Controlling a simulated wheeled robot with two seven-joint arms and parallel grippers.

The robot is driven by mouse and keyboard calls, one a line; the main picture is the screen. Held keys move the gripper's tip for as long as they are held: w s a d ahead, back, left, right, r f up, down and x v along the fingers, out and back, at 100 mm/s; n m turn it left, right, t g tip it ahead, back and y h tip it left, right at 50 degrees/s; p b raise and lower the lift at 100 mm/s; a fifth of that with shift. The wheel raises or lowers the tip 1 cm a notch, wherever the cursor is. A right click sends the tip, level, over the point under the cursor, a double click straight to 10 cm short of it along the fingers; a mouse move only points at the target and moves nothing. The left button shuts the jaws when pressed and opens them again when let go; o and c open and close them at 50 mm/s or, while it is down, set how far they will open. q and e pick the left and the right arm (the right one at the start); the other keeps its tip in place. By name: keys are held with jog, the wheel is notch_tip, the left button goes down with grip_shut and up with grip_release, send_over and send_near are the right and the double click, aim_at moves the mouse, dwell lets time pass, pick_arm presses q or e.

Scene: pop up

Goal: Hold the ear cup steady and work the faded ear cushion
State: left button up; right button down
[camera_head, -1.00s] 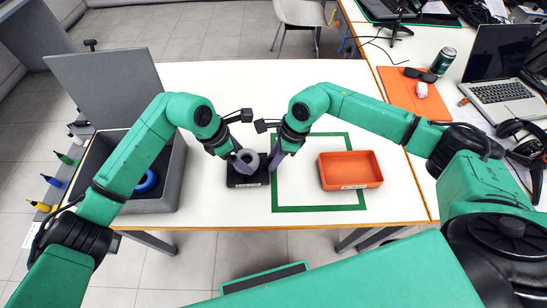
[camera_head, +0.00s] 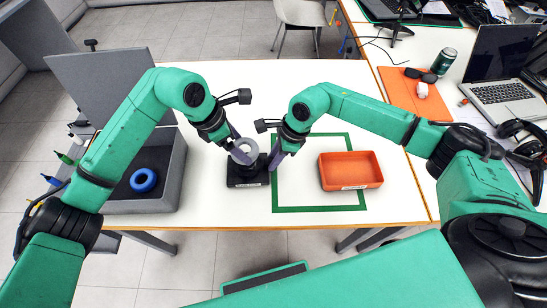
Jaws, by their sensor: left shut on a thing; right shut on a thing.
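The faded grey ring-shaped ear cushion (camera_head: 246,148) is at the top of the black ear cup, which sits on a black stand (camera_head: 246,182). It appears slightly tilted, and I cannot tell whether it still touches the cup. My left gripper (camera_head: 238,150) is shut on the cushion's left side. My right gripper (camera_head: 273,163) is shut at the right side of the ear cup, whose contact point is partly hidden by the fingers. A blue ring cushion (camera_head: 143,180) lies in the grey open box (camera_head: 178,170) at the left.
An empty orange tray (camera_head: 350,171) stands on the right, partly inside a green-outlined square (camera_head: 318,208) on the white table. The table behind the arms is clear. A laptop and headphones sit on the right-hand desk.

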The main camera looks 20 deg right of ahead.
jog(key=c, duration=0.6)
grip_release()
pick_arm(q)
jog(key=w+a+r, duration=0.1)
jog(key=a+r, duration=0.5)
jog(key=shift+w, duration=0.1)
pick_arm(e)
jog(key=v, duration=1.2)
